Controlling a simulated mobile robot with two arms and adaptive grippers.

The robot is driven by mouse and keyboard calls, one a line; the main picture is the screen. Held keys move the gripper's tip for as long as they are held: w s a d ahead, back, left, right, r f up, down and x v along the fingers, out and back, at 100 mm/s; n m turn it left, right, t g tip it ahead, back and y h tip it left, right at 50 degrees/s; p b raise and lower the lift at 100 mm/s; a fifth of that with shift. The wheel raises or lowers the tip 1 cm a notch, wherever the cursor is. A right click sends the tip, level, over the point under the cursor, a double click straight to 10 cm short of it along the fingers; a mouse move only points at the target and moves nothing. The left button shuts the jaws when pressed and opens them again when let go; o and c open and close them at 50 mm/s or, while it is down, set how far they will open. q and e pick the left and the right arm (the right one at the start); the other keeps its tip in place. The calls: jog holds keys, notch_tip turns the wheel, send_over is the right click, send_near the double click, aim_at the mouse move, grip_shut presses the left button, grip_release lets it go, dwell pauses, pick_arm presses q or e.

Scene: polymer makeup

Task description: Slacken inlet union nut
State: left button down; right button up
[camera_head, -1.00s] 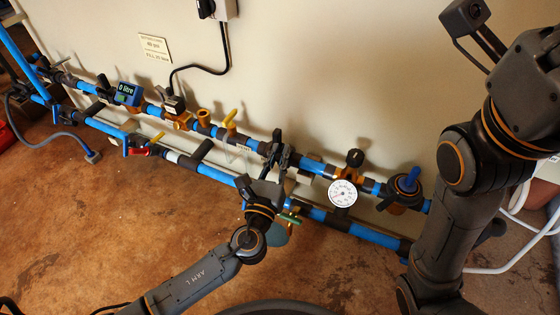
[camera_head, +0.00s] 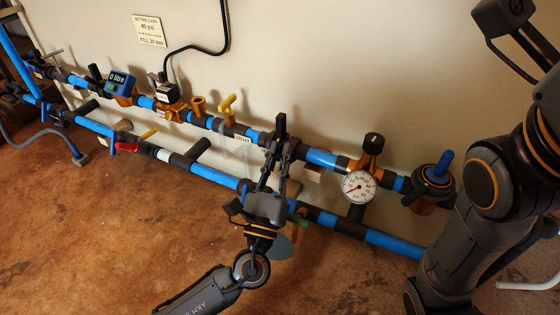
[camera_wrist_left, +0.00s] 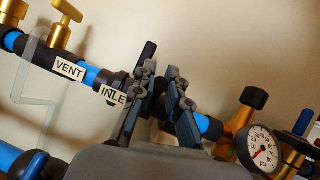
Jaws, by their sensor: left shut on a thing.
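My left gripper (camera_head: 277,160) reaches up to the upper blue pipe, just right of the yellow-handled vent valve. It is shut around a dark fitting at the inlet, and the inlet union nut is mostly hidden between the fingers. In the left wrist view the gripper (camera_wrist_left: 162,95) has one finger on each side of the pipe line, next to the inlet label (camera_wrist_left: 112,95). A dark upright piece stands above the fingers; I cannot tell what it belongs to. Part of what looks like my right gripper (camera_head: 505,15) shows at the top right, its fingers unclear.
A pressure gauge (camera_head: 358,187) and brass valve (camera_head: 371,150) sit right of the gripper, with a blue-handled unit (camera_head: 435,182) further right. The vent valve (camera_head: 228,108) and blue litre meter (camera_head: 120,84) are left. A lower blue pipe (camera_head: 215,175) runs below. The front floor is clear.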

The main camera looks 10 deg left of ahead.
pick_arm(q)
jog(key=c, duration=1.3)
grip_release()
jog(key=shift+c, duration=0.2)
